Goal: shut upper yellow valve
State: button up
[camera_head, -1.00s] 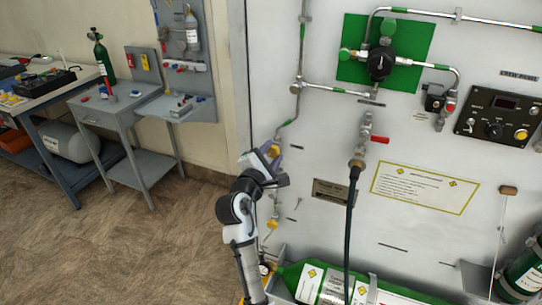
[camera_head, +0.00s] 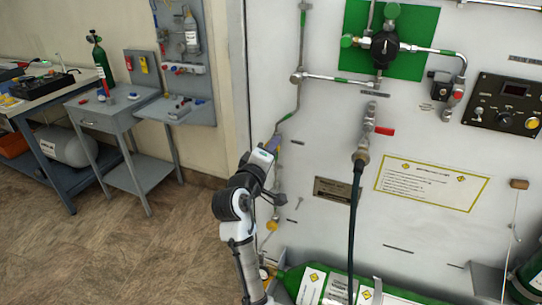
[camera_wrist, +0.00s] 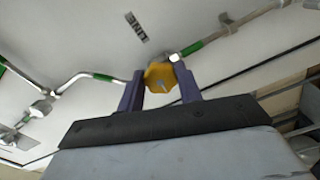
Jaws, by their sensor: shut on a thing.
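The upper yellow valve shows in the wrist view as a yellow lobed knob (camera_wrist: 160,77) on a thin metal pipe at the white panel. My gripper (camera_wrist: 162,88) has its two purple fingers on either side of the knob and is shut on it. In the head view my gripper (camera_head: 276,143) is at the panel's left part, on the vertical pipe. There the upper knob is hidden behind my gripper. A lower yellow valve (camera_head: 271,225) sits below it on the same line, apart from my gripper.
A red-handled valve (camera_head: 383,131) with a black hose (camera_head: 354,215) hanging from it is to the right of my arm. A green cylinder (camera_head: 293,280) lies at the panel's foot. Open floor (camera_head: 100,255) lies to the left.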

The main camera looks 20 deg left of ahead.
jog(key=shift+a+f+m+b, duration=0.1)
jog(key=shift+m+b, duration=2.65)
jog(key=shift+m, duration=1.5)
jog(key=shift+a+f+m+b, duration=0.1)
jog(key=shift+m+b, duration=2.6)
jog(key=shift+m, duration=1.55)
jog(key=o, duration=1)
jog(key=shift+r, duration=0.1)
jog(key=s+b, duration=0.2)
jog(key=s, duration=1.1)
jog(key=shift+s+a, duration=0.2)
jog(key=shift+s, duration=0.2)
